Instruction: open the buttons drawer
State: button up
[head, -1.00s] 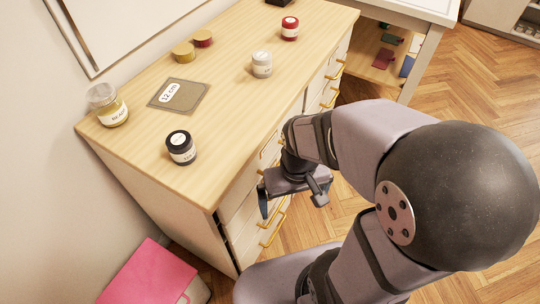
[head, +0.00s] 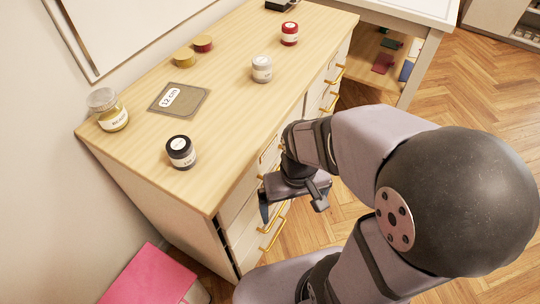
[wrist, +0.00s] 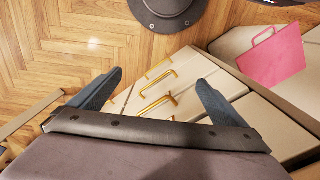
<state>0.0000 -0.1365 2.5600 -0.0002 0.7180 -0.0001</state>
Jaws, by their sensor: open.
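The wooden-topped cabinet (head: 235,95) has two columns of pale drawers with brass bar handles on its right-facing front. No drawer label is readable, so I cannot tell which one is the buttons drawer. My gripper (head: 291,200) is open and empty in front of the near column, over a brass handle (head: 272,233) in the head view. In the wrist view, several handles (wrist: 160,103) show between the spread fingers of my gripper (wrist: 159,80), with no visible grip on any. The drawers that I can see look closed. My arm hides part of the front.
Jars stand on the cabinet top, including a dark-lidded jar (head: 181,152) near the front edge. A card marked 12 cm (head: 178,98) lies there. A pink item (head: 145,275) is beside the cabinet. The wooden floor (head: 470,95) is open at right.

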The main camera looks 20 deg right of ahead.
jog(key=shift+w+r, duration=0.15)
jog(key=shift+w, duration=0.25)
jog(key=c, duration=1)
jog(key=w+r+b, duration=0.1)
jog(key=w+r+n+b, duration=0.1)
jog(key=w, duration=0.1)
jog(key=w+r+n+b, duration=0.1)
jog(key=shift+w+d+t+y, duration=0.15)
jog(key=shift+d+t+y, duration=0.25)
grip_shut()
jog(key=w+r+n+t+y+b, duration=0.1)
jog(key=w+r+n+b, duration=0.1)
jog(key=r, duration=0.3)
jog(key=w+d+r+n+t+y+b, duration=0.1)
jog(key=w+r+n+b, duration=0.1)
jog(key=r+n, duration=0.2)
jog(key=shift+w+r+n, duration=0.35)
jog(key=shift+r+n, duration=0.05)
jog(key=shift+r, duration=0.4)
